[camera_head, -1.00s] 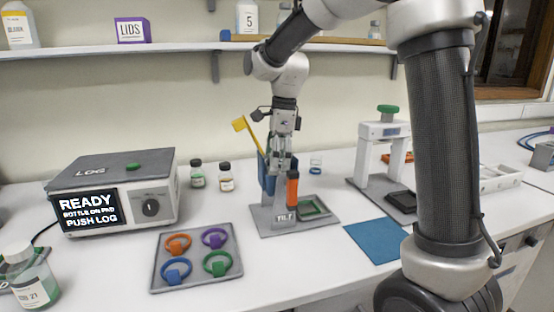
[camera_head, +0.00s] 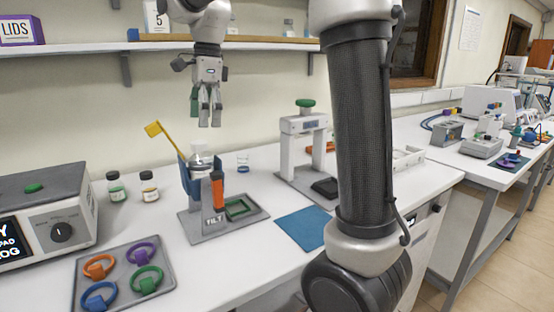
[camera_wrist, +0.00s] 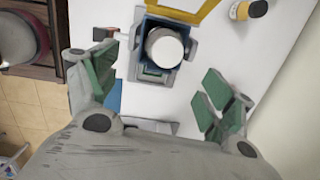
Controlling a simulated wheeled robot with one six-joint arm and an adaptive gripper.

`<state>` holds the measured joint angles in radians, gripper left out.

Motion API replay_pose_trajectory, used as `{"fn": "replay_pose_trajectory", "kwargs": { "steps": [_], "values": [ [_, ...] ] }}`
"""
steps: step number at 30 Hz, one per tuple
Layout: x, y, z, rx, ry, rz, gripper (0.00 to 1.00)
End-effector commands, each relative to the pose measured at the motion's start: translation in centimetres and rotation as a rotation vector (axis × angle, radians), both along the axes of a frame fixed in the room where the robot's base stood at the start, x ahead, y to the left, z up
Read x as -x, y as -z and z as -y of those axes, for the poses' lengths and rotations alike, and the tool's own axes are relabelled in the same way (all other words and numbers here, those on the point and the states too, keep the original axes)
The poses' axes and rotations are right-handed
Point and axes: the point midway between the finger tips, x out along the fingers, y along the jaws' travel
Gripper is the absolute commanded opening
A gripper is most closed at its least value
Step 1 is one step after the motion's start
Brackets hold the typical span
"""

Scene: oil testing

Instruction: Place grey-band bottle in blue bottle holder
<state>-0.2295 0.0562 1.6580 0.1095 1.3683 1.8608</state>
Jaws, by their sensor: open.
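The blue bottle holder (camera_head: 188,180) stands on the grey TILT stand, with a yellow arm sticking up at its left. A pale bottle (camera_head: 199,161) with a whitish top stands about upright in the holder. Its lower part is hidden, and I cannot make out a grey band. In the wrist view the bottle's round white top (camera_wrist: 165,48) shows inside the blue holder (camera_wrist: 150,24). My gripper (camera_head: 209,122) is open and empty above the bottle, clear of it. Its green-padded fingers are spread wide in the wrist view (camera_wrist: 162,86).
An orange-and-black upright piece (camera_head: 217,188) and a green square frame (camera_head: 241,207) sit beside the holder. Two small bottles (camera_head: 149,187) stand to the left, behind a ring tray (camera_head: 169,270). A white press (camera_head: 303,135) and blue mat (camera_head: 303,228) are right. A shelf runs above.

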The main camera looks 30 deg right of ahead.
Motion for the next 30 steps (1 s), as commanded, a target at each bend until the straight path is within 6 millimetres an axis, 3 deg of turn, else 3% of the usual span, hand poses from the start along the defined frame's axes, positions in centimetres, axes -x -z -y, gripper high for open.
{"fn": "replay_pose_trajectory", "kwargs": {
  "steps": [5, 7, 12, 15, 21, 30],
  "values": [
    [6.9, -0.2, 4.8, 0.047, -0.381, 0.136, 0.83],
    [10.6, 0.6, 6.9, 0.094, -0.602, 0.202, 0.83],
    [18.8, 4.2, 10.7, 0.244, -1.114, 0.318, 0.83],
    [22.1, 6.5, 12.0, 0.327, -1.346, 0.348, 0.83],
    [25.2, 9.2, 13.0, 0.418, -1.583, 0.357, 0.83],
    [25.3, 9.4, 13.0, 0.424, -1.607, 0.357, 0.83]
  ]
}}
